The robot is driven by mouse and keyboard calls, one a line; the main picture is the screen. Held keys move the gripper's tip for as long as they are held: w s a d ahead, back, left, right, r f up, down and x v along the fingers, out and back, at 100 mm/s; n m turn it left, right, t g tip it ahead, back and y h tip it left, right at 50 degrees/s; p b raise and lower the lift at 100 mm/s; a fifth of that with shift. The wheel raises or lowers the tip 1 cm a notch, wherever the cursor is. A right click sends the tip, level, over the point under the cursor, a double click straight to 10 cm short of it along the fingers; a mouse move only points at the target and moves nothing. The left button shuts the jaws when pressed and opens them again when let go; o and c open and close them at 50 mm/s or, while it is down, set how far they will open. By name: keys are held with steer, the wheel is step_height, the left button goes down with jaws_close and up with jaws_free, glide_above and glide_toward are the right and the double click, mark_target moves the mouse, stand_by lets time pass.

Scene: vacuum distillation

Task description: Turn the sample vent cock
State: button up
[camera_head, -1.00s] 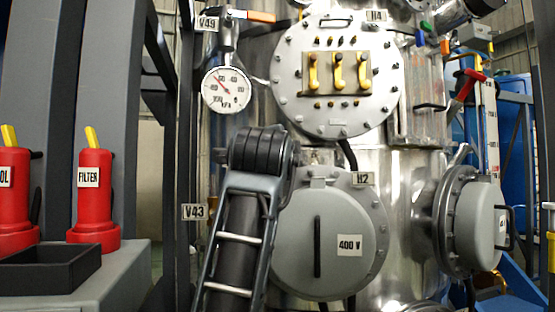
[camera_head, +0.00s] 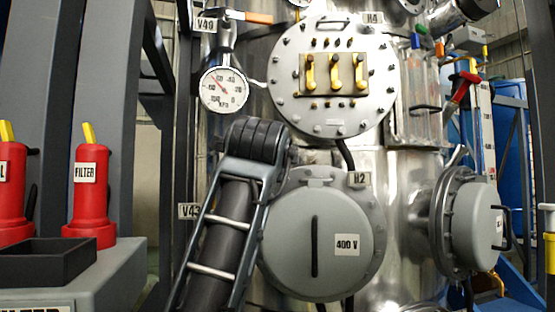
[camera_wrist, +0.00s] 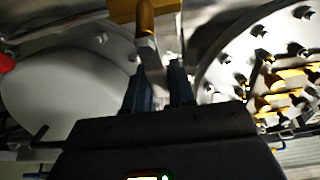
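No label in view reads sample vent cock, so I cannot tell which handle it is. In the head view an orange lever (camera_head: 258,17) sits at the top by the V49 tag. Small blue (camera_head: 415,40), green (camera_head: 422,27) and orange (camera_head: 439,48) handles are at the upper right. My gripper (camera_wrist: 160,80) shows only in the wrist view, its two dark fingers apart. An orange-tipped handle (camera_wrist: 146,18) with a metal lower part stands just beyond the fingers, overlapping the gap between them. I cannot tell whether they touch it.
The steel column carries a pressure gauge (camera_head: 223,90), the H4 flange (camera_head: 285,95) with yellow handles, the H2 cover (camera_head: 290,240) marked 400 V and a side cover (camera_head: 476,228). Red cylinders (camera_head: 88,195) and a black tray (camera_head: 45,262) are at left. A large pale disc (camera_wrist: 65,80) fills the wrist view's left.

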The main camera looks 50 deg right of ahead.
steer(key=o, duration=0.4)
steer(key=shift+f, duration=0.1)
steer(key=shift+c, duration=0.2)
steer(key=v, duration=0.7)
steer(key=shift+s+a, duration=0.3)
